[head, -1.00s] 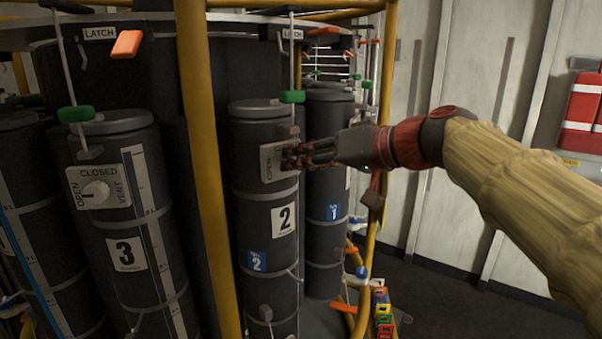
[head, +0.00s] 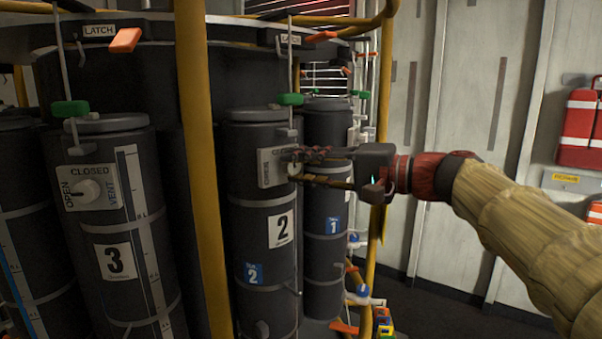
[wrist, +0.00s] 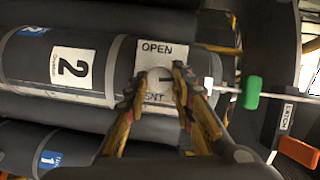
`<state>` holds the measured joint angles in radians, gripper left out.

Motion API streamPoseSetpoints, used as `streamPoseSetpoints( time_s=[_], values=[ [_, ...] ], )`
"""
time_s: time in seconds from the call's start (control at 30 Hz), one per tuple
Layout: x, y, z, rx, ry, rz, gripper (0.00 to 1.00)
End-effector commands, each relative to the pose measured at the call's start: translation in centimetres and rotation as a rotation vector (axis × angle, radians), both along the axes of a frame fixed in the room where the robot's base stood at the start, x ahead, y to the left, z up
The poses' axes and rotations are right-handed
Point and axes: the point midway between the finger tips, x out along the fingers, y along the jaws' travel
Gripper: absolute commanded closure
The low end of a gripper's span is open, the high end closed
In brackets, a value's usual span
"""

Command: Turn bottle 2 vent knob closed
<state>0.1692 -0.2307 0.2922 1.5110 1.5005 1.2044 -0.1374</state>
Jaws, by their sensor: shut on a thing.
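Bottle 2 (head: 262,215) is a dark grey upright cylinder with a white "2" label (head: 282,227). Its pale vent plate (head: 270,174) is near the top, partly hidden by my fingers. My gripper (head: 298,165) is shut on the white vent knob (head: 293,169), one finger above and one below. In the wrist view, the fingers (wrist: 165,80) flank the round knob (wrist: 158,77). "OPEN" reads above it and part of "VENT" below; "CLOSED" is hidden. A short dark mark on the knob points right, toward the bottle's top end.
Bottle 3 (head: 118,225) stands left, its knob plate in full view. Bottle 1 (head: 328,185) stands close behind on the right. A yellow post (head: 203,170) runs between bottles 2 and 3. A green handle (head: 290,99) hangs above bottle 2. Open floor lies right.

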Motion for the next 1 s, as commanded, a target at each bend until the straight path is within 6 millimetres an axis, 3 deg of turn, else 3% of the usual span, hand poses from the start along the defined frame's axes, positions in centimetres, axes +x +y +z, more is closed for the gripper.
streamPoseSetpoints(
  time_s=[0.4,0.93,0.97,1.0],
  values=[
    [0.05,-0.04,-0.15,0.137,0.103,-0.002,1.00],
    [0.06,-0.04,-0.12,0.152,0.115,-0.002,1.00],
    [0.05,-0.04,-0.12,0.152,0.115,-0.002,0.74],
    [0.05,-0.03,-0.12,0.152,0.115,-0.002,0.71]
  ],
)
